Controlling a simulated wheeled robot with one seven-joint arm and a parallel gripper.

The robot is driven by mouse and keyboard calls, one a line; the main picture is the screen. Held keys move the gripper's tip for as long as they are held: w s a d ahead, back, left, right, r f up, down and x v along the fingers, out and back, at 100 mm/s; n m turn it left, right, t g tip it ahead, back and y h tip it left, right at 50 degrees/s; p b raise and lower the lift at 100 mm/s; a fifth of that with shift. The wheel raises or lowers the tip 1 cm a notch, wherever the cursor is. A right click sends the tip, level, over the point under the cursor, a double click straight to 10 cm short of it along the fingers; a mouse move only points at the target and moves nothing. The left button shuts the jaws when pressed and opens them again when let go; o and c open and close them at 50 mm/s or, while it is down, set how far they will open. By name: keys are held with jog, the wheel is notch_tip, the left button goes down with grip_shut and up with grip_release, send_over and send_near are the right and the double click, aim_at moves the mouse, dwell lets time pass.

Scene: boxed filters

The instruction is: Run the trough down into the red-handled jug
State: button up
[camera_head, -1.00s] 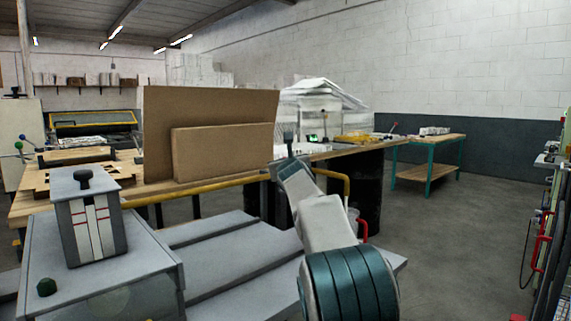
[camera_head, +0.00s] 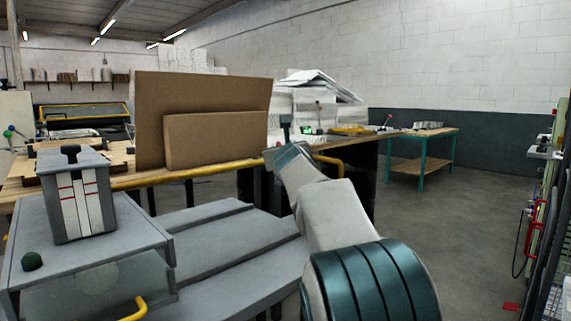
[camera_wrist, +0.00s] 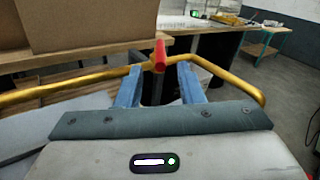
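In the wrist view a bright red bar (camera_wrist: 160,55), possibly the jug's handle, stands upright between the two blue fingers of my gripper (camera_wrist: 159,70). Gaps show on both sides of it, so the fingers are apart and not pressing on it. A dark grey shape lies below it between the fingers; I cannot tell whether it is the jug's body. In the head view my gripper (camera_head: 285,135) is at the far end of my arm, and no jug shows there. I cannot pick out a trough with certainty.
A yellow rail (camera_wrist: 82,86) runs past the fingers and bends round at the right. A grey stepped machine (camera_head: 235,245) carries a grey box with a dark knob (camera_head: 80,195). Cardboard sheets (camera_head: 205,110) stand on the bench behind. Open floor (camera_head: 455,240) lies to the right.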

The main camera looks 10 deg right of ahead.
jog(key=s+b, duration=0.3)
jog(key=s, duration=0.3)
jog(key=shift+s, duration=0.25)
jog(key=s+r+n+y+p, duration=0.3)
jog(key=s+r+n+p, duration=0.2)
jog(key=n+p, duration=0.4)
jog(key=s+a+f+n+g+y+p, duration=0.1)
jog(key=s+a+n+g+y+p, duration=0.15)
jog(key=s+n+p, duration=0.3)
jog(key=s+a+f+n+g+y+p, duration=0.1)
jog(key=s+f+n+g+p, duration=0.1)
jog(key=s+n+g+p, duration=0.4)
jog(key=s+d+f+n+g+h+p, duration=0.2)
jog(key=s+n+p, duration=0.2)
jog(key=s, duration=0.3)
jog(key=s+d+f+n+g+h+p, duration=0.2)
jog(key=s+d+f+n+p, duration=0.1)
jog(key=s, duration=0.5)
jog(key=s+d+f+n+g+h+p, duration=0.2)
jog(key=s+n+p, duration=0.3)
jog(key=s, duration=0.3)
jog(key=shift+d+f+n+g, duration=0.15)
jog(key=shift+f+n+g, duration=0.25)
jog(key=shift+n, duration=0.25)
